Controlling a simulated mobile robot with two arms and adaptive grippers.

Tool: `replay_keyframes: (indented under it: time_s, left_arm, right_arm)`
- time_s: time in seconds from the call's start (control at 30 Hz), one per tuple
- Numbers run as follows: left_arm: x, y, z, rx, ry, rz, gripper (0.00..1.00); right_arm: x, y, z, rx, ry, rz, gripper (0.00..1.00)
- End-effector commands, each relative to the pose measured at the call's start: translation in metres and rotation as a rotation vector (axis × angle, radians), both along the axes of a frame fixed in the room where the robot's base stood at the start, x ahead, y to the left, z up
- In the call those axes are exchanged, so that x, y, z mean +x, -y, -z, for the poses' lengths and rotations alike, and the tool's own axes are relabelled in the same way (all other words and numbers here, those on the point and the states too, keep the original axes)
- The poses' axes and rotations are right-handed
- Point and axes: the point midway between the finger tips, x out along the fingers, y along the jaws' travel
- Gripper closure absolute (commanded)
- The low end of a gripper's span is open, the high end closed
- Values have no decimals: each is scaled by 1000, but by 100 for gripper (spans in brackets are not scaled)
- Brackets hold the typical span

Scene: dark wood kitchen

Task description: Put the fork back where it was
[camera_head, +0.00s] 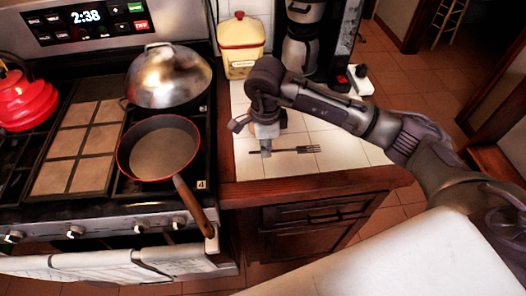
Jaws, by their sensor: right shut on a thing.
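A dark fork (303,149) is over the white tiled counter (300,165), with its tines to the right. My right gripper (265,150) reaches down at the left part of the fork and is shut on it. The fingers hide the part of the handle between them. The fork looks level and very near the tiles; I cannot tell whether it touches them. My left gripper is not in view.
The stove on the left holds a frying pan (160,150), a domed metal lid (168,76) and a red kettle (24,98). A yellow canister (241,46) and a coffee machine (303,38) stand at the counter's back. The tiles around the fork are clear.

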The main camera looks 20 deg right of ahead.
Motion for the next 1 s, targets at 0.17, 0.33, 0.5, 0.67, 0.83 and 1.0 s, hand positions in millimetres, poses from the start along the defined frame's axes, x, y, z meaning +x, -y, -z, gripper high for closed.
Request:
replay_keyframes:
  time_s: [0.17, 0.33, 0.5, 0.67, 0.83, 1.0]
  left_arm:
    - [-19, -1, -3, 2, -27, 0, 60]
    - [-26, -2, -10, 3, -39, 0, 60]
    - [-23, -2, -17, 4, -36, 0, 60]
    - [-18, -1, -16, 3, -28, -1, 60]
    - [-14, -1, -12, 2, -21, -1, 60]
    - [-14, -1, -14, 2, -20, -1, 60]
  right_arm:
    - [11, -7, 8, 0, -1, 0, 100]
    - [10, -7, 24, 0, -5, 1, 100]
    - [11, -7, 47, -1, -2, 0, 100]
    - [11, -7, 48, 1, 1, -1, 100]
    - [11, -7, 52, 0, 1, -1, 100]
    - [11, -7, 51, 0, 0, -1, 68]
